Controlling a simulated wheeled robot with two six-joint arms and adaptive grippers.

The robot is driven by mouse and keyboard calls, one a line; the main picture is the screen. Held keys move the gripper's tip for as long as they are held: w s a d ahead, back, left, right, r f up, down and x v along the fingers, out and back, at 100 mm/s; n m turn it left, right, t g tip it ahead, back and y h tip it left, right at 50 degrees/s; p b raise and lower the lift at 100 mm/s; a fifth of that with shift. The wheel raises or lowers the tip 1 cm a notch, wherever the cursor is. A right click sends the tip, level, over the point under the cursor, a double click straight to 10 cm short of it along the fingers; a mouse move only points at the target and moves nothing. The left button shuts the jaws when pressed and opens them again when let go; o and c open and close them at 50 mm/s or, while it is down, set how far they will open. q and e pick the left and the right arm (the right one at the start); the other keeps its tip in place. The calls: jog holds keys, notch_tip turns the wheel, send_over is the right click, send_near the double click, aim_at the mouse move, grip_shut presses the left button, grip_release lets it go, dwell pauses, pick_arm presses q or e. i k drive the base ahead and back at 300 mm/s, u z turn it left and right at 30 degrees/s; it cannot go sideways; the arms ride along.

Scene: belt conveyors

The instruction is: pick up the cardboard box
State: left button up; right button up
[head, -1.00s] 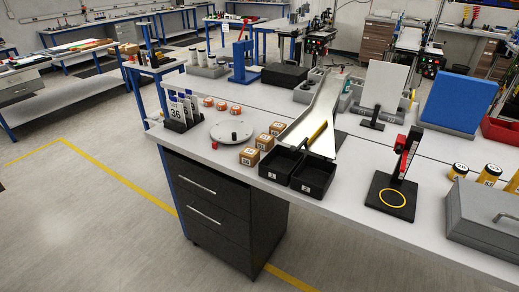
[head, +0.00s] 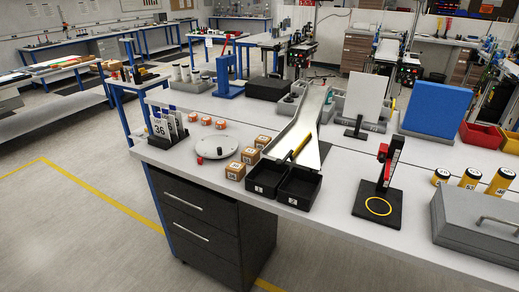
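A brown box-like item (head: 112,65) stands on a bench at the back left, small and unclear. I cannot tell which of these is the cardboard box. Neither of my grippers is in view.
The workbench also holds a round grey disc (head: 215,146), two black bins (head: 298,187), a metal chute (head: 305,125), a black-and-red stand (head: 380,195), a blue panel (head: 438,110) and a grey lidded case (head: 475,225). Open floor (head: 75,225) lies at the left.

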aim_at(235, 170)
jog(key=z, duration=0.5)
jog(key=k, duration=0.55)
jog(key=u, duration=0.45)
jog(key=i, duration=1.25)
jog(key=z, duration=0.35)
